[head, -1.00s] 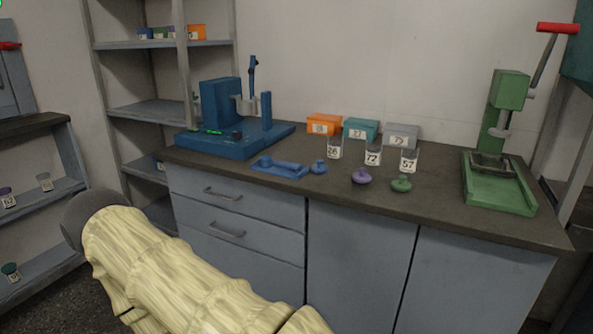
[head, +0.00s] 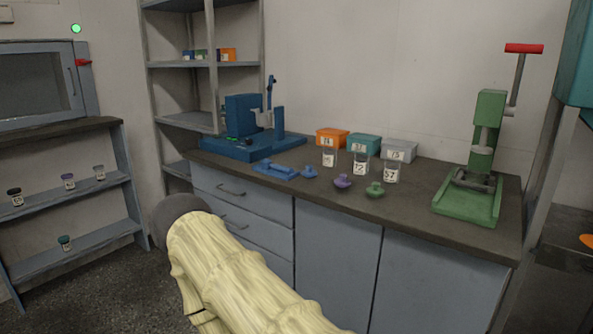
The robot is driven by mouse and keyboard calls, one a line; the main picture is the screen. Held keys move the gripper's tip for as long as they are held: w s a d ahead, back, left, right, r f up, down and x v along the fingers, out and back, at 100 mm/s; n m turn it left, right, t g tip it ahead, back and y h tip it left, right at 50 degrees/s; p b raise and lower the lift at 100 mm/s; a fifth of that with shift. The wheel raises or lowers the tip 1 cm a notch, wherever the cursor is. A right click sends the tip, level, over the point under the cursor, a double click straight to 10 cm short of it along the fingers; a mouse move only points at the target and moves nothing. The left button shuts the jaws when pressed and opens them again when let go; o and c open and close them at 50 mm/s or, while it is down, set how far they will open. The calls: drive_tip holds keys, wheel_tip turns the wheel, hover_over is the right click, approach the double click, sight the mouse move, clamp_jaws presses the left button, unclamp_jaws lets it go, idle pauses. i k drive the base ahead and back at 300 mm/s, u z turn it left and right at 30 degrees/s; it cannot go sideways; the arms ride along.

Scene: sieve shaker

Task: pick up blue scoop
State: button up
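The blue scoop seems to be the low, elongated blue piece (head: 276,170) lying on the dark countertop (head: 410,212), near its front left edge. It is small here, and I cannot clearly tell a scoop from a holder under it. A small blue knobbed piece (head: 310,172) stands just right of it. My arm, in a pale sleeve, crosses the lower middle of the head view, in front of the drawers. My gripper is not in view.
Orange (head: 332,137), teal (head: 364,143) and grey (head: 399,149) boxes, labelled jars, a purple knob (head: 342,181) and a green knob (head: 375,190) occupy the middle.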

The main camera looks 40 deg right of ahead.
sight(266, 164)
drive_tip(key=z, duration=1.05)
drive_tip(key=i, duration=0.15)
